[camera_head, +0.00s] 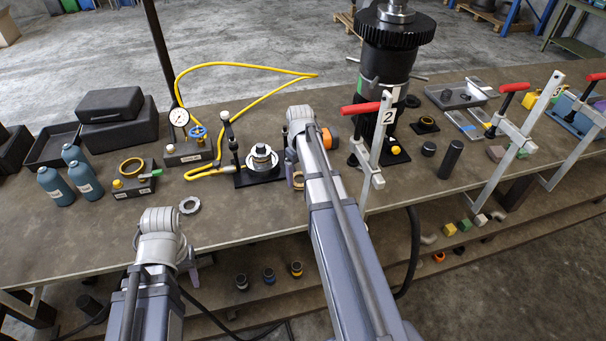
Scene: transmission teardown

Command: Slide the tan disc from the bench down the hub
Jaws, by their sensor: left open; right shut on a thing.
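The hub (262,160) stands upright on a black base plate at mid-bench, with pale ring-shaped parts around it. The tan disc (298,180) shows as a small tan piece just right of the hub, partly hidden behind my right arm. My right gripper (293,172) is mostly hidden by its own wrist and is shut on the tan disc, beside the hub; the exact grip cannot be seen. My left gripper (192,271) is open and empty, low in front of the bench's front edge, mostly hidden by its wrist.
A silver ring (189,205) lies on the bench left of the hub. A yellow hose (215,66) loops behind it. A large black gear housing (388,55) and a red-handled clamp (372,140) stand to the right. Teal bottles (55,185) stand at the left.

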